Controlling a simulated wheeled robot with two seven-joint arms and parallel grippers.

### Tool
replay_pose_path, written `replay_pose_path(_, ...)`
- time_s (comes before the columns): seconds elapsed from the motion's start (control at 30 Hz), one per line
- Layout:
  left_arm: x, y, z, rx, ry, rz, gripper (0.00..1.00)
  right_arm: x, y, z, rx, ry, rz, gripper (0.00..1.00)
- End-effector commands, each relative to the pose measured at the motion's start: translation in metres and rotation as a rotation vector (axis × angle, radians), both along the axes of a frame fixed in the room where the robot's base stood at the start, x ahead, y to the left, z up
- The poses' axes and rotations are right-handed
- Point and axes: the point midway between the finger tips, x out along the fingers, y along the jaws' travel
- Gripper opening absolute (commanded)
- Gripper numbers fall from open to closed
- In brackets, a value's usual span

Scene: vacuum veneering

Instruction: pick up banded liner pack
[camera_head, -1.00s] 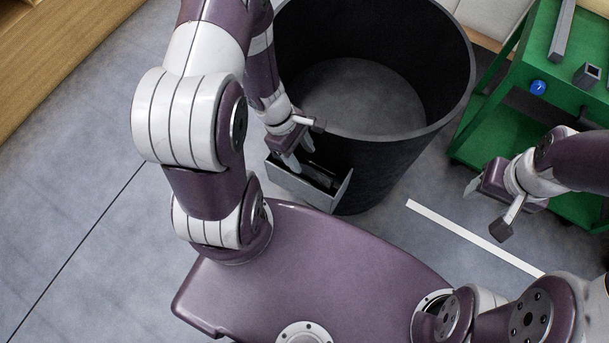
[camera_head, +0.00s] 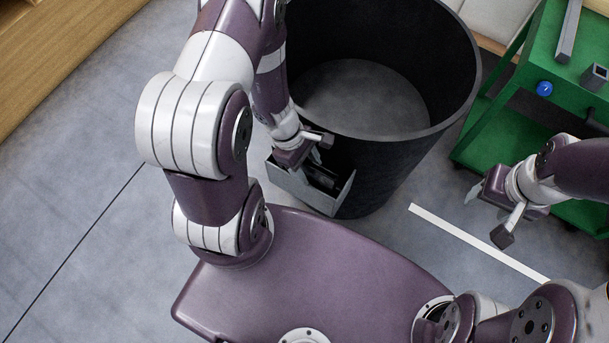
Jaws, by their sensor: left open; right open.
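A dark pack (camera_head: 322,177), which looks like the banded liner pack, lies inside a grey open-topped box (camera_head: 304,194) on the near outer side of a large black bin (camera_head: 381,165). Its band cannot be made out. My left gripper (camera_head: 309,158) is open over the box, its fingers pointing down at the pack's left end. The gripper body hides part of the box, and I cannot tell whether the fingers touch the pack. My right gripper (camera_head: 488,213) is open and empty, above the floor right of the bin.
A green cart (camera_head: 497,143) stands at the right with a blue round knob (camera_head: 544,88), a grey bar (camera_head: 569,32) and a square tube piece (camera_head: 594,77) on it. A white strip (camera_head: 475,240) lies on the floor. A wooden unit (camera_head: 50,50) is at the upper left; the left floor is clear.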

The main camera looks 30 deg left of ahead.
Motion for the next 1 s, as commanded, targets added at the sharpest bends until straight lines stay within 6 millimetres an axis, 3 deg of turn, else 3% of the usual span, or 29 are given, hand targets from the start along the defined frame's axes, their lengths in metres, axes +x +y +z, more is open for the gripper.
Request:
replay_pose_path(0.23,0.000,0.000,0.000,0.000,0.000,0.000,0.50,0.000,0.000,0.000,0.000,0.000,0.000,0.56)
replay_pose_path(0.4,0.000,0.000,0.000,0.000,0.000,0.000,0.00,0.000,0.000,0.000,0.000,0.000,0.000,0.56)
replay_pose_path(0.77,0.000,0.000,0.008,0.000,0.000,0.000,0.00,0.000,0.000,0.008,0.000,0.000,0.000,0.56)
replay_pose_path(0.87,0.001,0.000,0.021,0.000,-0.002,0.000,0.00,0.000,0.000,0.014,0.000,0.000,0.000,0.56)
replay_pose_path(1.0,0.001,0.000,0.054,0.000,-0.004,-0.001,0.00,0.000,0.000,0.030,0.000,0.000,0.000,0.56)
